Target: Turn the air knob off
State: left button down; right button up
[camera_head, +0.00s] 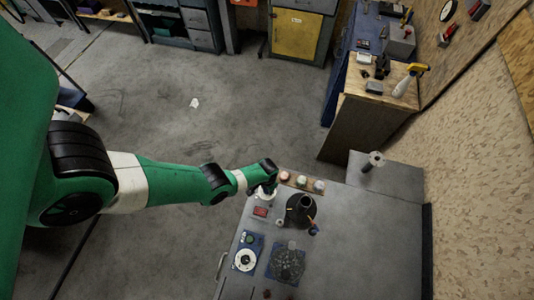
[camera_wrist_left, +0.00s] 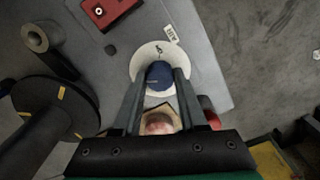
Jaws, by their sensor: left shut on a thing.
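The air knob, a blue round knob (camera_wrist_left: 158,78) on a white dial disc (camera_wrist_left: 147,54), shows in the left wrist view with a small dark mark on the disc. My left gripper (camera_wrist_left: 159,76) has one finger on each side of the blue knob and is shut on it. In the head view, my left gripper (camera_head: 265,188) is over the back left corner of the grey workbench (camera_head: 355,235), and the white disc (camera_head: 265,196) partly shows beneath it. The knob itself is hidden there. My right gripper is not in view.
A wooden strip with several coloured buttons (camera_head: 302,182) lies close beside the gripper. A red box (camera_head: 260,211), a black cone-shaped part (camera_head: 300,207) and two blue-based devices (camera_head: 245,256) stand nearby.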

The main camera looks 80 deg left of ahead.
pick_arm(q)
jog(key=n, duration=0.5)
jog(key=shift+n, duration=0.3)
dwell(0.4)
jog(key=shift+c, duration=2.2)
grip_release()
